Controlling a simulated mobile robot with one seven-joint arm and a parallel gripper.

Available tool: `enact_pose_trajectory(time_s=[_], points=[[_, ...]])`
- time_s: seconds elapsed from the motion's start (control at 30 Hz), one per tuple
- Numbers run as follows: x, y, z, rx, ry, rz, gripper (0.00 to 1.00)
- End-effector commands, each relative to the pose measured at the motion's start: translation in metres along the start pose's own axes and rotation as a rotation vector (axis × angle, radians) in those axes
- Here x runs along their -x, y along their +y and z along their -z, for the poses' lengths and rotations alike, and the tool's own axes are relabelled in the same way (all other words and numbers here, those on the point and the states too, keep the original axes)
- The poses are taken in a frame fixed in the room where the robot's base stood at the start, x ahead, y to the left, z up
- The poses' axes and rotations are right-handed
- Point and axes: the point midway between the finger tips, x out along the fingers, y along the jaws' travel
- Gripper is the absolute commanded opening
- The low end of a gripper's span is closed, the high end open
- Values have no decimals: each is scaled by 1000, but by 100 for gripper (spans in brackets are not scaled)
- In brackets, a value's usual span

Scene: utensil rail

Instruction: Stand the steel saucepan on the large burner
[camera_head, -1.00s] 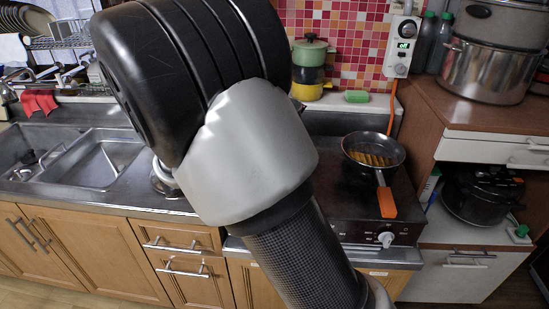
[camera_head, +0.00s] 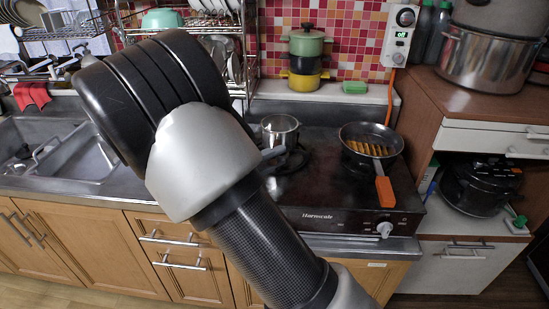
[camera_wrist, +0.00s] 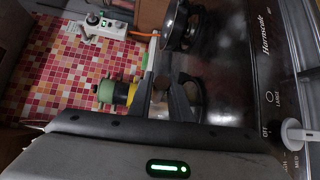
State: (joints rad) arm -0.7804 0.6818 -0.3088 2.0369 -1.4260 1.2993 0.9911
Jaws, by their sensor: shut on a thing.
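The steel saucepan (camera_head: 281,130) shows in the head view, upright, just right of my arm and over the back of the left burner (camera_head: 292,163). I cannot tell whether its base touches the burner's supports. Its handle runs toward my arm, which hides most of it. My gripper (camera_wrist: 168,100) is hidden behind my arm in the head view. In the wrist view its two dark fingers are close together, shut on the saucepan, whose body is hard to make out there.
A frying pan (camera_head: 371,145) with food stands on the right burner, its orange handle pointing forward. Stacked green and yellow pots (camera_head: 306,55) and a green sponge (camera_head: 355,88) are behind the hob. A dish rack (camera_head: 215,30) stands behind my arm. The hob's front is clear.

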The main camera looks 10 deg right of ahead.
Motion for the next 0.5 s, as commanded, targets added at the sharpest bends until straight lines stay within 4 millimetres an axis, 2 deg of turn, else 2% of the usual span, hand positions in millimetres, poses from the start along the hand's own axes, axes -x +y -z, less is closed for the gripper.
enact_pose_trajectory(time_s=[0.1,0.13,0.2,0.5], points=[[-1,-5,1,-1,0,-1,0],[0,-4,0,0,0,0,22],[0,-3,0,0,0,0,34],[0,-2,0,0,0,0,36]])
